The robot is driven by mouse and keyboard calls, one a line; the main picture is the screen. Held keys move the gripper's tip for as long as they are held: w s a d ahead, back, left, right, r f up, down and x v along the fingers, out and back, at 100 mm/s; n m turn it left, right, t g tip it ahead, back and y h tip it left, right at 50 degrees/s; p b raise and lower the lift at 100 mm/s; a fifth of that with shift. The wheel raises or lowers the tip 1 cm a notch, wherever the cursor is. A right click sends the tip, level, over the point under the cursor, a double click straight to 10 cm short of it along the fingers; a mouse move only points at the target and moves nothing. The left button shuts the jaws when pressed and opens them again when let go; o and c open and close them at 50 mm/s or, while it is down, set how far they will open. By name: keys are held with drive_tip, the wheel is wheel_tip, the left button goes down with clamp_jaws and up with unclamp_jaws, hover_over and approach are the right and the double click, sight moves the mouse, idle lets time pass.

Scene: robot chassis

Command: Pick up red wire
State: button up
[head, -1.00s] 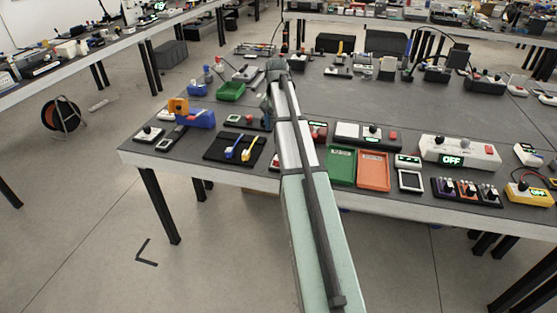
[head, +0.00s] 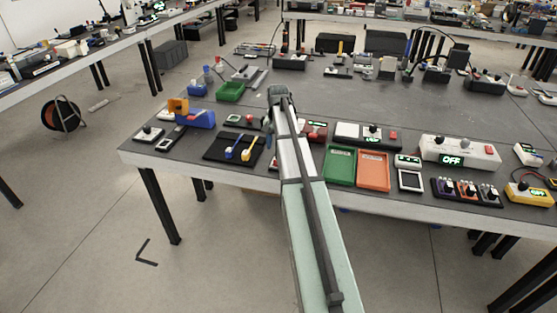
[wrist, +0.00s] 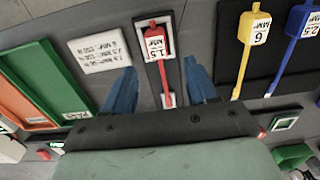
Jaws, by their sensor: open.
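The red wire (wrist: 165,85) has a red block marked 1.5 MM² at one end and lies in a narrow black-and-white holder in the wrist view. My gripper (wrist: 160,86) is open, its two blue fingers on either side of the wire's thin part with gaps to both. Whether the fingertips are level with the wire cannot be told. A yellow wire (wrist: 247,48) marked 6 and a blue wire (wrist: 295,45) marked 2.5 lie on a black mat (wrist: 218,40) to the right. In the head view my arm covers most of the red wire's place, and the fingers are hidden.
A white label plate (wrist: 98,50) lies left of the holder. A green tray (head: 339,167) and an orange tray (head: 373,171) stand right of my arm. A white box reading OFF (head: 460,152) is farther right. The table's front edge is close.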

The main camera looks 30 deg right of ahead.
drive_tip(key=shift+s+d+f, duration=0.1)
drive_tip(key=shift+f, duration=2.1)
clamp_jaws()
